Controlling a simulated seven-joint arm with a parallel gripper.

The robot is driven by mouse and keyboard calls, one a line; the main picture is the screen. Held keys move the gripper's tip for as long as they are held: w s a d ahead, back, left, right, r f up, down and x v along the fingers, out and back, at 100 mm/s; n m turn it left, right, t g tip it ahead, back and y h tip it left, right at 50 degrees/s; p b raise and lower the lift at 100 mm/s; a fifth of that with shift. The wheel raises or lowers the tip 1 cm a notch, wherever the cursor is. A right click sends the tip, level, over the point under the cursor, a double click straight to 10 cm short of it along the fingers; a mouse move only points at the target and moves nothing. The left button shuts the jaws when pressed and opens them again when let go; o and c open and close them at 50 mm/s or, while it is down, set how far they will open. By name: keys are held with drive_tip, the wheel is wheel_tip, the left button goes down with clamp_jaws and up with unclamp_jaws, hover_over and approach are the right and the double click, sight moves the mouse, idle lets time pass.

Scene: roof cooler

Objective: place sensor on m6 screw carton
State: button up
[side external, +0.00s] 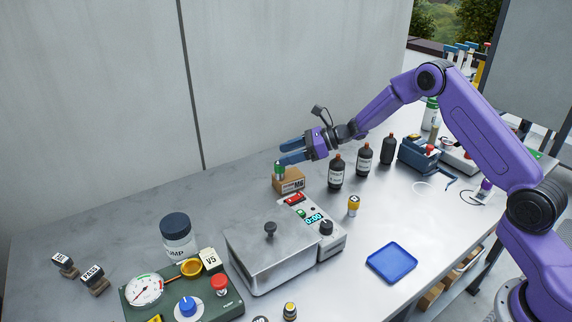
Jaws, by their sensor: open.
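The M6 screw carton (291,182) is a small brown box with an M6 label, standing near the back of the bench behind a metal lidded box. A small green and white cylinder (279,171), which looks like the sensor, stands upright at the carton's left end and appears to rest on its top. My gripper (284,153) reaches in from the right with its blue fingers apart, just above the cylinder and carton. No thing shows between the fingertips. The near finger is close over the cylinder's top; whether they touch I cannot tell.
The metal lidded box (272,255) with a display stands in front of the carton. Dark bottles (336,173) stand right of it. A yellow-topped cylinder (353,205) and a blue tray (391,263) are at front right.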

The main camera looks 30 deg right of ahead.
drive_tip(key=s+a+r+n+g+h, duration=0.1)
drive_tip(key=s+a+r+n+g, duration=0.3)
drive_tip(key=s, duration=0.5)
drive_tip(key=s+a+r+n+g+h, duration=0.1)
drive_tip(key=s+a+n+g, duration=0.1)
drive_tip(key=s+a+n, duration=0.4)
drive_tip(key=s+a+r+n+g, duration=0.25)
drive_tip(key=s+n, duration=0.35)
drive_tip(key=s, duration=0.5)
drive_tip(key=s+d+n+g+h, duration=0.1)
drive_tip(key=s+d+n+h, duration=0.1)
drive_tip(key=s+n, duration=0.4)
drive_tip(key=s+d+n+g+h, duration=0.1)
drive_tip(key=s+d+n+h, duration=0.15)
drive_tip(key=s, duration=0.55)
drive_tip(key=s+d+n+t+h, duration=0.3)
drive_tip(key=s+d+n+h, duration=0.1)
drive_tip(key=s+d+n, duration=0.5)
drive_tip(key=shift+d+r+n, duration=0.15)
drive_tip(key=shift+d+n, duration=0.8)
drive_tip(key=shift+n, duration=1)
